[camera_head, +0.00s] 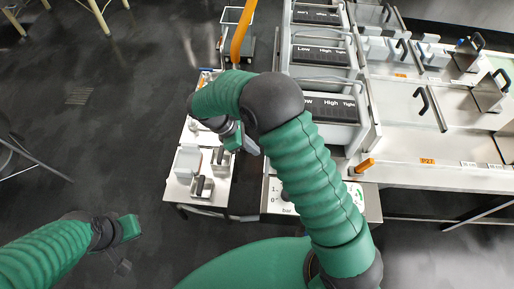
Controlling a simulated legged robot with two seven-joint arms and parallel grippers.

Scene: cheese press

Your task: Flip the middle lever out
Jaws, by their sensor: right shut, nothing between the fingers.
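The press on the right has several stacked panels marked Low, High and Tight, including a middle panel (320,54) and a nearer panel (330,108). Grey bar frames run along the panels. I cannot tell which part is the middle lever; my right arm hides some of the press's left side.
A narrow side table (183,190) with small grey and white blocks stands left of the press. A steel bench (440,172) with black handles extends right. A white box with a bar gauge (290,208) is below the press. The dark floor at left is mostly clear.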

